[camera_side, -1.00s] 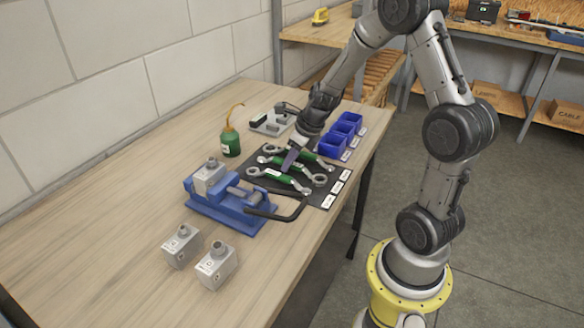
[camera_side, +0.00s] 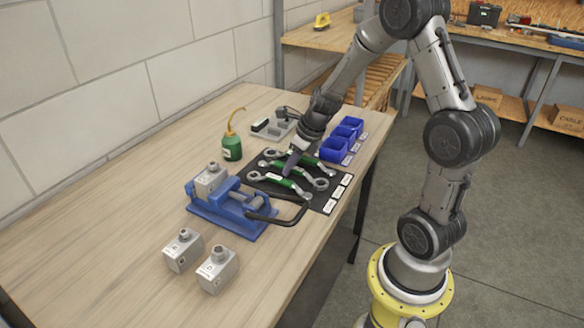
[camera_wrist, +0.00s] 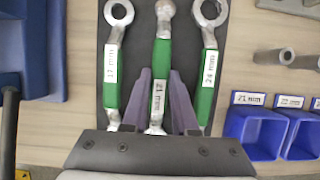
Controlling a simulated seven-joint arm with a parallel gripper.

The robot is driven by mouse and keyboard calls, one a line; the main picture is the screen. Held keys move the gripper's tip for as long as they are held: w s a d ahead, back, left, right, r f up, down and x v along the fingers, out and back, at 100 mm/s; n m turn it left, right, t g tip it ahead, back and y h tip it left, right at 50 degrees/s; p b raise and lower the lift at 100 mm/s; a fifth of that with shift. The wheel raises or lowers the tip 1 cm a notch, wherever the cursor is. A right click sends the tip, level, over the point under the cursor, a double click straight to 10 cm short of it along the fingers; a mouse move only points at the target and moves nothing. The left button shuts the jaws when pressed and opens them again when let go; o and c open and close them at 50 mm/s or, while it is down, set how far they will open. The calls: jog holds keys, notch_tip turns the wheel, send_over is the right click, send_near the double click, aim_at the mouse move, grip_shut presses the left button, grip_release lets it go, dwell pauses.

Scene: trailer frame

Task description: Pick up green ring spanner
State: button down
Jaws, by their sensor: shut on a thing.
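Three green-handled spanners lie side by side on a dark mat (camera_wrist: 136,52). In the wrist view, the middle spanner (camera_wrist: 161,65), labelled 21 mm, sits between the purple fingers of my gripper (camera_wrist: 160,76), which is shut on its green handle. The left spanner (camera_wrist: 111,65) and right spanner (camera_wrist: 208,70) are outside the fingers. In the side view my gripper (camera_side: 289,167) is down at the spanners, and the nearest spanner (camera_side: 283,179) lies in front of it. The fingers hide part of the held spanner there, and I cannot tell whether it is clear of the mat.
A blue vise (camera_side: 228,213) with a black handle stands close to the mat on the left. Blue bins (camera_side: 334,150) stand to the right. A green oil can (camera_side: 231,147) and a grey fixture (camera_side: 274,128) are behind. Two grey blocks (camera_side: 217,270) stand at the front.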

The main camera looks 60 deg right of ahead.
jog(key=shift+r, duration=0.6)
jog(key=v, duration=0.3)
jog(key=shift+w+a+r, duration=0.1)
jog(key=shift+w+r, duration=0.2)
jog(key=s+a+r, duration=0.5)
jog(key=s+r, duration=0.3)
jog(key=s, duration=0.4)
jog(key=shift+s+a+r, duration=0.2)
jog(key=shift+r, duration=0.2)
jog(key=c, duration=1.3)
grip_release()
grip_shut()
